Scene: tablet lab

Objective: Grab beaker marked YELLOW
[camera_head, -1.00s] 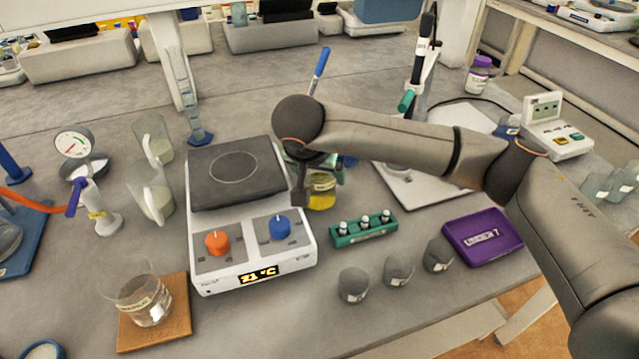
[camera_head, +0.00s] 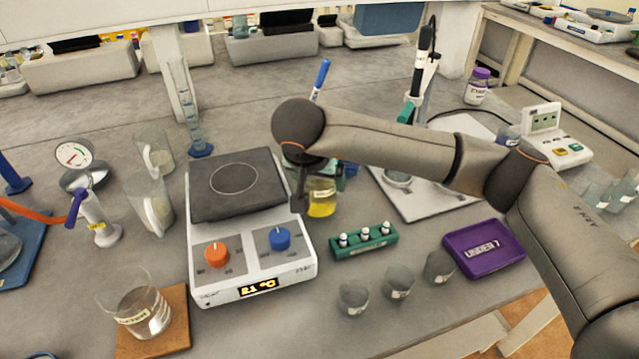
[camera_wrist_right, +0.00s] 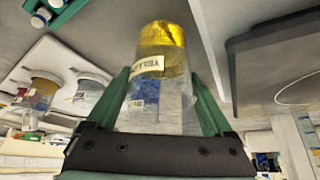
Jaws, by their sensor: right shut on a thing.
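The beaker marked YELLOW (camera_head: 322,197) holds yellow liquid and is right of the hot plate in the head view. It fills the middle of the right wrist view (camera_wrist_right: 160,75), where part of its label reads "YELL". My right gripper (camera_head: 302,195) is shut on this beaker, with its green fingers on either side of the glass in the wrist view. The beaker looks upright; I cannot tell whether its base touches the bench. My arm hides part of what stands behind it. My left gripper is not in view.
The hot plate (camera_head: 240,184) is close on the left. A green vial rack (camera_head: 364,236), several small grey cups (camera_head: 398,282) and a purple tray (camera_head: 484,247) lie in front and to the right. A glass beaker (camera_head: 143,314) stands on a cork mat (camera_head: 178,335).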

